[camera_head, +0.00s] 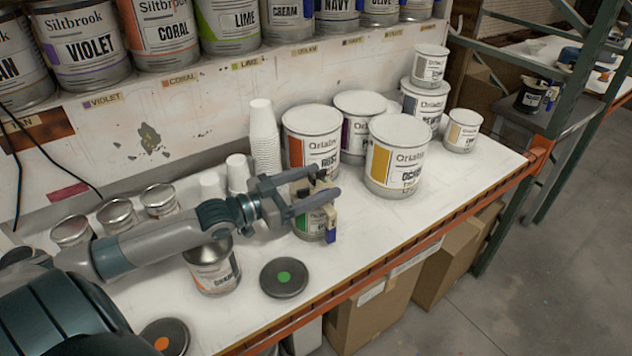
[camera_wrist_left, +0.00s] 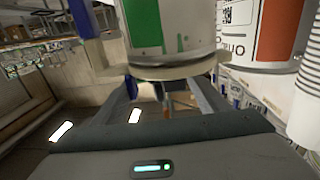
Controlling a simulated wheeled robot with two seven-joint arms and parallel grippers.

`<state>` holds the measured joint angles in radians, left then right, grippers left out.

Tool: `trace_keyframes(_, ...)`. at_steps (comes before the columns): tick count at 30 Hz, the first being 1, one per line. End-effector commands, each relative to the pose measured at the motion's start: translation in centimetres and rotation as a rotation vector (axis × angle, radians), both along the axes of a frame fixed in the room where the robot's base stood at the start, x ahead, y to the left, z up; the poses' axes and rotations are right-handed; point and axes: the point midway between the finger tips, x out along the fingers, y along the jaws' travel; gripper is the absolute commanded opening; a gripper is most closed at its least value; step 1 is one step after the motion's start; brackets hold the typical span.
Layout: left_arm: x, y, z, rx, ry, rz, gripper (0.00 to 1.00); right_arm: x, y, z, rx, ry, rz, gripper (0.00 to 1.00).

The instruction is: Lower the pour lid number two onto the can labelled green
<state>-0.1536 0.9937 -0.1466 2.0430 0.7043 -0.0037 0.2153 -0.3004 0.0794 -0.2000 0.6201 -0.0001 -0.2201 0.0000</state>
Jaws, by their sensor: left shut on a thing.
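The can labelled green (camera_head: 308,222) stands on the bench, its green patch partly visible and its top hidden by my gripper. My left gripper (camera_head: 328,184) is shut on a pour lid directly over the can's top. In the left wrist view, the can (camera_wrist_left: 172,25) shows upside down with its green stripe. The pale round pour lid (camera_wrist_left: 170,70) lies at its rim between my fingers (camera_wrist_left: 165,90). A blue and yellowish part (camera_head: 331,224) hangs down beside the can. I cannot tell if the lid is fully seated, and no number is readable. My right gripper is not in view.
A dark disc with a green dot (camera_head: 284,279) lies in front of the green can. An orange-labelled can (camera_head: 216,275) stands to the left. The rust can (camera_head: 312,137) and ochre can (camera_head: 397,155) stand close behind and right; stacked white cups (camera_head: 263,135) are behind. Bench front edge is near.

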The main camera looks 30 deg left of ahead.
Motion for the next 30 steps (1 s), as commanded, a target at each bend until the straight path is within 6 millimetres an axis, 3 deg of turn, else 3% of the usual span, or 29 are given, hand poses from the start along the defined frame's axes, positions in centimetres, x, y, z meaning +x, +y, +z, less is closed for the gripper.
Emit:
trace_keyframes(20, 0.01, 0.0, -0.53, -0.001, -0.002, 0.0, 0.44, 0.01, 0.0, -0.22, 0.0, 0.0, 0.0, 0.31)
trace_keyframes(21, 0.01, 0.0, -0.53, -0.001, -0.002, 0.0, 0.72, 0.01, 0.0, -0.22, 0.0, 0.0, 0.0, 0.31)
trace_keyframes(23, 0.01, 0.0, -0.53, -0.001, -0.002, 0.0, 0.86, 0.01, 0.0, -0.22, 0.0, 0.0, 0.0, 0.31)
trace_keyframes(30, 0.0, 0.0, -0.62, 0.0, 0.0, 0.0, 0.89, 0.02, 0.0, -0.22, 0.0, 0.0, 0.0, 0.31)
